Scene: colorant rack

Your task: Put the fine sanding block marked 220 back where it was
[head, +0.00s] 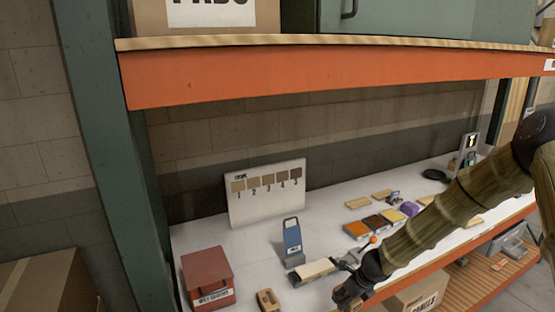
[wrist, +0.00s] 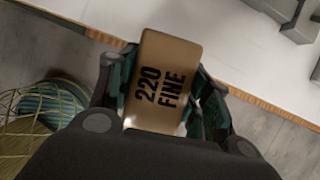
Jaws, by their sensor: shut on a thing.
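The fine sanding block (wrist: 163,55) is a tan-brown block with "220 FINE" in black on the face toward the wrist camera. My gripper (wrist: 160,85) is shut on it, with one dark finger on each side. In the head view my gripper (head: 350,290) is at the front edge of the white shelf top (head: 245,262). I cannot make out the held block clearly there. In the wrist view the block shows over the shelf's front edge, with floor below.
A small tan block (head: 267,300), a long pale-topped block (head: 315,270) and a blue upright item (head: 292,238) stand left of my gripper. A red box (head: 208,276) is further left. A numbered swatch board (head: 265,205) stands behind. Orange, brown and yellow blocks lie right.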

